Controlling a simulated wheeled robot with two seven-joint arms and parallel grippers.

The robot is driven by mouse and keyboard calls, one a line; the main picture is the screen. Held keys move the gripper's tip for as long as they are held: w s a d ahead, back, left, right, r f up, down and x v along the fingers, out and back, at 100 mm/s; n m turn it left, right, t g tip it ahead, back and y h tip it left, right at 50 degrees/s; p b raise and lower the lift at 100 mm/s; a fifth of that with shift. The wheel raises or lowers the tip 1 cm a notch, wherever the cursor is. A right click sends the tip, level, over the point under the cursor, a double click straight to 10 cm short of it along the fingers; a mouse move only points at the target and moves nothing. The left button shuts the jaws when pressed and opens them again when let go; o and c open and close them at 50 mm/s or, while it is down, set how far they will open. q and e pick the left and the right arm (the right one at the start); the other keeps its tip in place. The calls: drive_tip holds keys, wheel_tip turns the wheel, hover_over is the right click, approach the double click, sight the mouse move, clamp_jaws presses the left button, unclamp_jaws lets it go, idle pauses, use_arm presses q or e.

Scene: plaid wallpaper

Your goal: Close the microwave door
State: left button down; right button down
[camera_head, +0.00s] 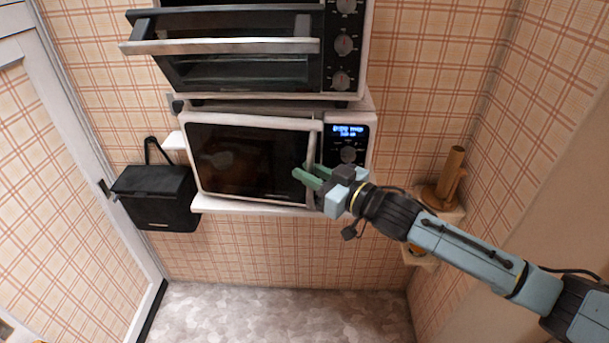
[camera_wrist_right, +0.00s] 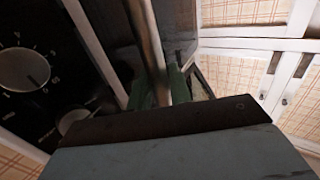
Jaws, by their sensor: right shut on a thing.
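The white microwave (camera_head: 368,138) stands on a shelf against the wall, below an oven. Its door (camera_head: 235,160) has a dark window and looks shut or only slightly ajar; I cannot tell which. The upright metal handle (camera_head: 311,140) is at the door's right edge, beside the lit control panel (camera_head: 348,134). My right gripper (camera_head: 308,172) is shut on the lower part of the handle. In the right wrist view, the handle (camera_wrist_right: 152,45) passes between its green fingers (camera_wrist_right: 160,88), with the control knobs to the left. My left gripper is not in view.
The oven (camera_head: 240,60) with a long bar handle is directly above the microwave. A black box-shaped bag (camera_head: 158,195) hangs at the left. A brown cylindrical object (camera_head: 450,175) stands on a small shelf at the right. The floor below is clear.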

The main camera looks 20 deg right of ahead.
drive_tip(key=c, duration=1.4)
unclamp_jaws()
drive_tip(key=shift+o, duration=0.2)
drive_tip(key=shift+s, duration=0.1)
drive_tip(key=b+v, duration=0.1)
drive_tip(key=v, duration=1.2)
drive_tip(key=shift+d+b, duration=0.15)
drive_tip(key=shift+b, duration=0.2)
